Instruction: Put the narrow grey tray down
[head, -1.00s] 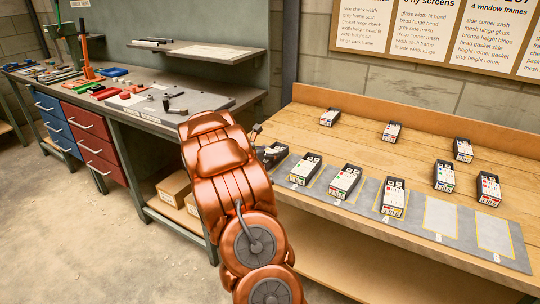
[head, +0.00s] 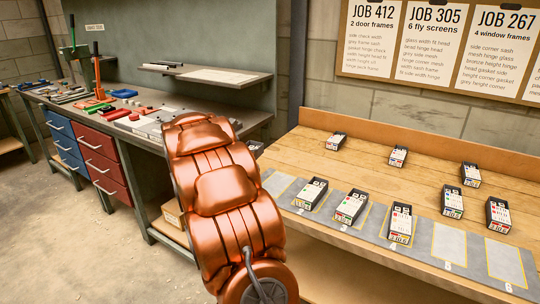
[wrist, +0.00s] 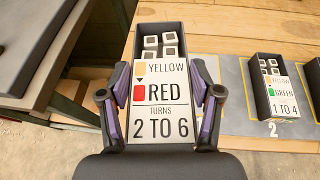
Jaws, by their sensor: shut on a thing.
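The narrow grey tray (wrist: 167,24) is dark, with several pale square-topped pieces at its far end and a white label reading "YELLOW RED TURNS 2 TO 6". My gripper (wrist: 162,98) is shut on it, one finger on each side, in the wrist view. Floor shows beneath its near part, by the bench edge. The mat also shows right of the tray in the wrist view (wrist: 222,98).
A labelled tray (wrist: 270,72) stands at space 2, right of the held tray. Other trays stand along the mat and behind it, including one at back left (head: 336,141). Two right-hand spaces (head: 448,242) are bare. A grey-topped workbench (wrist: 42,45) lies close left.

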